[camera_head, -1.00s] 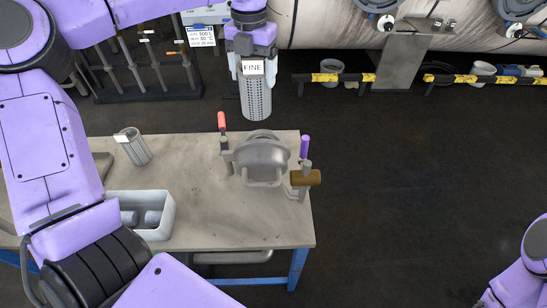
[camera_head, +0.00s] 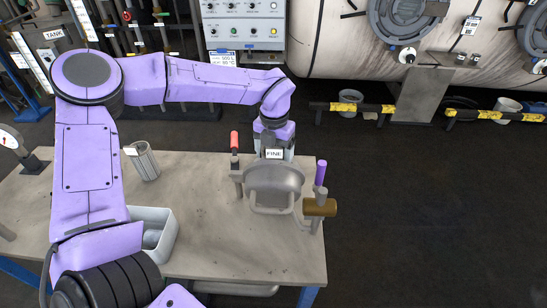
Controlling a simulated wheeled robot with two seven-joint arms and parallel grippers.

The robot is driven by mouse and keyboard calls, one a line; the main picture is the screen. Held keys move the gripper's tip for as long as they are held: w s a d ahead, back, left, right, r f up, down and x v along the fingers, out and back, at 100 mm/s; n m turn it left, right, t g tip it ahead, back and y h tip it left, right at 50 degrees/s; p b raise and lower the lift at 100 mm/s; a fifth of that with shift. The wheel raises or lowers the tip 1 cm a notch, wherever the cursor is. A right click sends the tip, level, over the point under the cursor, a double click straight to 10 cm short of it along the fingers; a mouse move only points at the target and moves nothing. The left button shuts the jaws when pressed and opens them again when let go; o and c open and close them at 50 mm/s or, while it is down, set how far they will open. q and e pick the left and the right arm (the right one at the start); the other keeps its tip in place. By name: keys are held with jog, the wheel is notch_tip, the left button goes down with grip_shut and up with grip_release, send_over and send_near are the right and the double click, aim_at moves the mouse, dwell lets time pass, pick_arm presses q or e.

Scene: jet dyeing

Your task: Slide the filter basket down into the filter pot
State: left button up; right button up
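The filter basket (camera_head: 274,154), with a white FINE label, is held upright by my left gripper (camera_head: 274,143). The gripper is shut on its top. The basket is at the far side of the grey metal filter pot (camera_head: 273,181) on the bench. The pot's rounded front part hides the basket's lower body, so I cannot tell how deep it sits. A red-handled clamp (camera_head: 235,150) stands left of the pot. A purple handle (camera_head: 320,172) and a brown knob (camera_head: 319,207) are at its right. My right gripper is out of view.
Another mesh basket (camera_head: 145,161) stands on the bench (camera_head: 215,228) left of the pot. A pale tray (camera_head: 158,235) is partly behind my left arm. A control panel (camera_head: 243,25) and large vessel (camera_head: 345,45) are behind.

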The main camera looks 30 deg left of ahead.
pick_arm(q)
jog(key=shift+w+f, duration=0.15)
jog(key=shift+f, duration=0.8)
jog(key=shift+f+b, duration=0.35)
jog(key=shift+f, duration=0.15)
jog(key=o, duration=1.1)
jog(key=shift+r, duration=0.2)
jog(key=shift+r+p, duration=0.55)
jog(key=shift+r, duration=0.1)
notch_tip(320, 180, up, 12)
jog(key=b, duration=0.2)
jog(key=shift+f, duration=0.2)
